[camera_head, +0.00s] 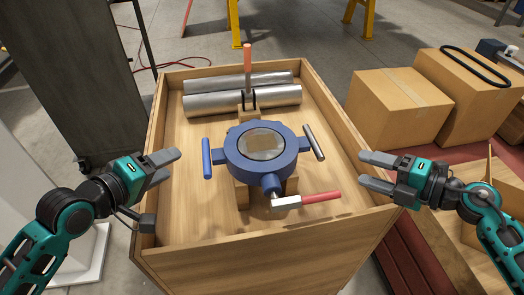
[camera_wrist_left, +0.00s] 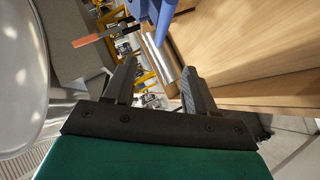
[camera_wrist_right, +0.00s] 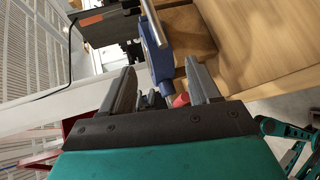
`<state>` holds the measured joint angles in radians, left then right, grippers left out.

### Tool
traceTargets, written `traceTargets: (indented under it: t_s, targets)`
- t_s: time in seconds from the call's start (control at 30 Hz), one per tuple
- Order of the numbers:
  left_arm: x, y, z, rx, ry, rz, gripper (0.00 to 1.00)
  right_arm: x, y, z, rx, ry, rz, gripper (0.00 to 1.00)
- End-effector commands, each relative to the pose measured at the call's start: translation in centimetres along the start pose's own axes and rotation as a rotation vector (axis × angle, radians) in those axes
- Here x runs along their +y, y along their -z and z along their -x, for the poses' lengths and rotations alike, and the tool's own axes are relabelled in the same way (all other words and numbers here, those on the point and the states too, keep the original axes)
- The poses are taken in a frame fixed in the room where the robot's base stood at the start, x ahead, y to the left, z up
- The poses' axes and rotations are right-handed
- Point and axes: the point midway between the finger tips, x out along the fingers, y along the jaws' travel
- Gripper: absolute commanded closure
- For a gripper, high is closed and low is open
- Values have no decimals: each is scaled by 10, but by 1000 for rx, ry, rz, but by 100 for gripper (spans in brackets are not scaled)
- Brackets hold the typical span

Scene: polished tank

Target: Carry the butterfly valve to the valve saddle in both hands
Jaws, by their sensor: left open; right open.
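The butterfly valve (camera_head: 234,158) is a blue ring with a metallic disc, lying on wooden blocks (camera_head: 241,193) in a wooden crate. My left gripper (camera_head: 160,188) is open and empty by the crate's left wall, apart from the blue handle. My right gripper (camera_head: 363,169) is open and empty by the right wall, apart from the grey handle. I cannot tell which part is the valve saddle.
Behind the valve lie metal pipes (camera_head: 280,97) and an upright orange-handled clamp (camera_head: 247,60). The crate's walls (camera_head: 333,120) rise around the valve. Cardboard boxes (camera_head: 399,108) stand at right, a dark cabinet (camera_head: 75,80) at left. The crate floor beside the valve is bare.

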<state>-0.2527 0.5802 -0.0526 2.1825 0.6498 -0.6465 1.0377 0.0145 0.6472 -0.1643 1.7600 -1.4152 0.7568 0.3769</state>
Motion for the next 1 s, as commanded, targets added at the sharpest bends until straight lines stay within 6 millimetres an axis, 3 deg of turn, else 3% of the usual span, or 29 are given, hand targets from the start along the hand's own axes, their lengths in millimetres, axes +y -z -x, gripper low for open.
traceTargets:
  t_s: [0.17,0.7,1.0]
  targets:
    - [0,1,-16,2,-2,0,44,1,0,-16,-1,-4,-2,39]
    - [0,0,-110,1,-1,-1,44,1,0,-111,0,-3,-3,39]
    - [0,0,-128,0,0,-2,44,1,0,-128,0,-2,-1,39]
